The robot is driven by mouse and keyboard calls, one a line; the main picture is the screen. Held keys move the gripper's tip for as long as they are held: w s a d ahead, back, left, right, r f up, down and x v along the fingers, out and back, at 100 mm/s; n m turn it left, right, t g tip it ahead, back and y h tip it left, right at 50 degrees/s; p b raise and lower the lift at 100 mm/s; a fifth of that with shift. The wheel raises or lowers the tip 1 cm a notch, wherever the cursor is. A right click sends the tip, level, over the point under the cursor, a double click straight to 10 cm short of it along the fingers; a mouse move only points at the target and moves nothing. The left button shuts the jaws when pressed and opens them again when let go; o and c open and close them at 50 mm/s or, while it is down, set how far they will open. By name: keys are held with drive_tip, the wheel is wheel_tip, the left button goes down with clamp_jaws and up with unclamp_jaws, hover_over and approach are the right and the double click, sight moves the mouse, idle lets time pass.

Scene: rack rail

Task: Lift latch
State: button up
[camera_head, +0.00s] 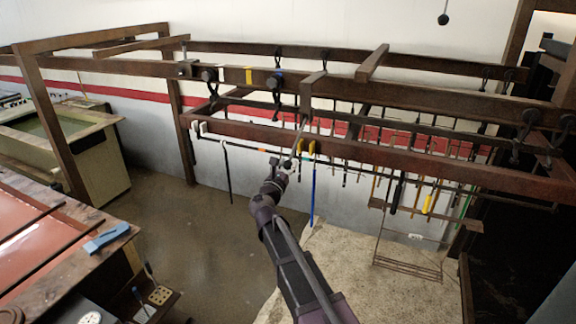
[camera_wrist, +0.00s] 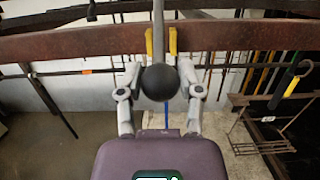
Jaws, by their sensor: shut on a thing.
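A black ball knob (camera_wrist: 160,82) hangs at the lower end of a thin grey rod (camera_wrist: 158,35); I take this to be the latch's handle. In the head view the rod (camera_head: 299,134) runs down in front of the dark red rail, and the knob is hard to make out at the gripper. My gripper (camera_wrist: 159,88) has its two grey fingers at either side of the knob, shut on it. In the head view my gripper (camera_head: 287,164) is just below the rail. The latch mechanism itself cannot be told clearly.
The dark red rail (camera_head: 400,152) crosses close behind my gripper, with yellow clips (camera_wrist: 173,40) on it. Many rods and tools hang at right, above a wire stand (camera_head: 408,265). A workbench (camera_head: 60,265) stands at left. Open floor (camera_head: 200,230) lies between.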

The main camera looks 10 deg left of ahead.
drive_tip(key=shift+s+a+r+p, duration=0.1)
drive_tip(key=shift+s+r+p, duration=0.05)
drive_tip(key=shift+r+p, duration=0.35)
drive_tip(key=o, duration=1)
drive_tip(key=shift+s, duration=0.2)
drive_tip(key=shift+w, duration=0.1)
drive_tip(key=r+v, duration=0.1)
drive_tip(key=v, duration=0.6)
drive_tip(key=shift+r, duration=0.1)
